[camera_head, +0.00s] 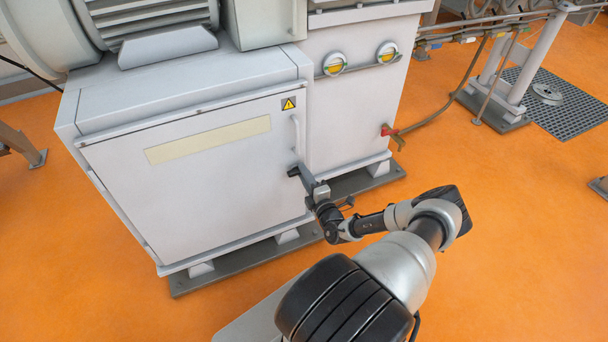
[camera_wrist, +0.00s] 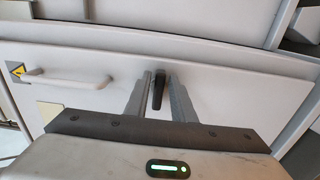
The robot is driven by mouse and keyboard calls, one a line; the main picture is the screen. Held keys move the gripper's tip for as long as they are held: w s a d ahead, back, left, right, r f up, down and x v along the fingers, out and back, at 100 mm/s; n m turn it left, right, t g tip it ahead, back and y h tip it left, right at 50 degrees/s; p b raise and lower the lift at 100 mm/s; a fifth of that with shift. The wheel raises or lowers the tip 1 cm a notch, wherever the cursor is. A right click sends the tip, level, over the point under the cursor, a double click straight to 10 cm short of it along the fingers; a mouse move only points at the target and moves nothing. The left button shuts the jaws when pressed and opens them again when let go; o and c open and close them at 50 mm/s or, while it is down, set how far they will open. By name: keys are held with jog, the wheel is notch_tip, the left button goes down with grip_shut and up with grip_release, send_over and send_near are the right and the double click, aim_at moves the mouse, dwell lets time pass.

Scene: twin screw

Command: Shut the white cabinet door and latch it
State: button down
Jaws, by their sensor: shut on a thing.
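The white cabinet door (camera_head: 200,190) fills the front of the cabinet at the left of the head view. It lies in or very close to its frame; I cannot tell if it is fully flush. A white bar handle (camera_head: 297,135) is near its right edge, also seen in the wrist view (camera_wrist: 66,78). Below the handle is a small black latch lever (camera_wrist: 158,88). My gripper (camera_head: 303,176) is at the door's right edge, its two grey fingers shut on the black latch lever, one on each side. The lever's far end is partly hidden in the head view.
A yellow warning sign (camera_head: 288,103) and a beige label strip (camera_head: 208,139) are on the door. A second grey cabinet (camera_head: 350,110) with a red valve (camera_head: 388,131) stands to the right. The orange floor (camera_head: 500,230) is open at front right.

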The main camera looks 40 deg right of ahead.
jog(key=shift+a, duration=0.1)
jog(key=c, duration=1.8)
grip_release()
jog(key=shift+o, duration=0.2)
jog(key=p+v, duration=0.3)
jog(key=v, duration=1.4)
jog(key=shift+s, duration=0.25)
